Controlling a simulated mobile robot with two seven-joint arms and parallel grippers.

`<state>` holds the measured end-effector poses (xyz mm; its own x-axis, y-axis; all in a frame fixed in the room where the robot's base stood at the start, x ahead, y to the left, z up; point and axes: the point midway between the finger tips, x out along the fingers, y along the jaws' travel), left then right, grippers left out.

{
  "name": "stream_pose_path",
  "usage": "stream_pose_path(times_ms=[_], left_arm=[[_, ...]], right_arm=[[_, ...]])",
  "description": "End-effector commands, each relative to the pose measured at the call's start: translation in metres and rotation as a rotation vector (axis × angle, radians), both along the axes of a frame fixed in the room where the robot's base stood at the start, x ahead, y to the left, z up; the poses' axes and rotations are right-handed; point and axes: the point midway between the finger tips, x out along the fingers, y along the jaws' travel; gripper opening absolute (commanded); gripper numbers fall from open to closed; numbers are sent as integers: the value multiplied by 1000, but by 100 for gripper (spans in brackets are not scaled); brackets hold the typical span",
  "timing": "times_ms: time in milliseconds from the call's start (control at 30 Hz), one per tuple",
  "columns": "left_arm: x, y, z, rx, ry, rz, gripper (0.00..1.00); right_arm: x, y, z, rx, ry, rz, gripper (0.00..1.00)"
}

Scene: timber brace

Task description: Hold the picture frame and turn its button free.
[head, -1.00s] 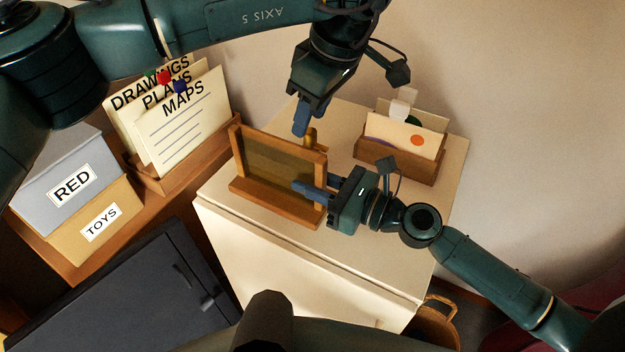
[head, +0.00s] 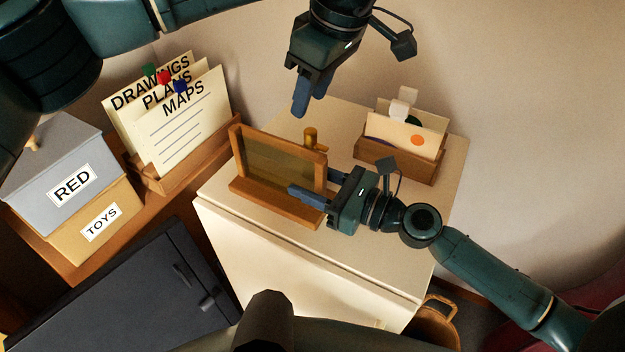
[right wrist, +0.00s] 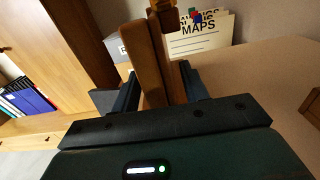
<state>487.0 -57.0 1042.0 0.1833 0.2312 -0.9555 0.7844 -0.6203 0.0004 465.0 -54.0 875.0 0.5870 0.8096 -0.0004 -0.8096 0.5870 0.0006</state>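The wooden picture frame (head: 236,160) stands upright near the left edge of the cream cabinet top, with a dark olive panel in it. A brass button (head: 310,138) sits at its upper right corner; it also shows at the top of the right wrist view (right wrist: 164,14). Its exact turn is hard to tell. My right gripper (head: 315,188) is shut on the frame's right side, one finger on each face; the wood shows between the fingers in the right wrist view (right wrist: 158,90). My left gripper (head: 308,106) is above the button, apart from it, its fingers empty and slightly spread.
A wooden letter holder (head: 397,163) with cards stands behind right on the cabinet top (head: 350,240). A file rack (head: 185,165) with labelled folders and stacked RED and TOYS boxes (head: 72,186) are at left. The cabinet top's front right is free.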

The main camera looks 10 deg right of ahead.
Motion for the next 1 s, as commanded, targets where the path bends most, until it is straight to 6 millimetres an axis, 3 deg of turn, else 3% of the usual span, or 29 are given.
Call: stream_pose_path(times_ms=[433,1000], left_arm=[[0,0,0,0,0,0,40],[0,0,0,0,0,0,40]], right_arm=[[-7,-10,-1,0,2,-2,49],[-64,-88,-1,0,3,-1,49]])
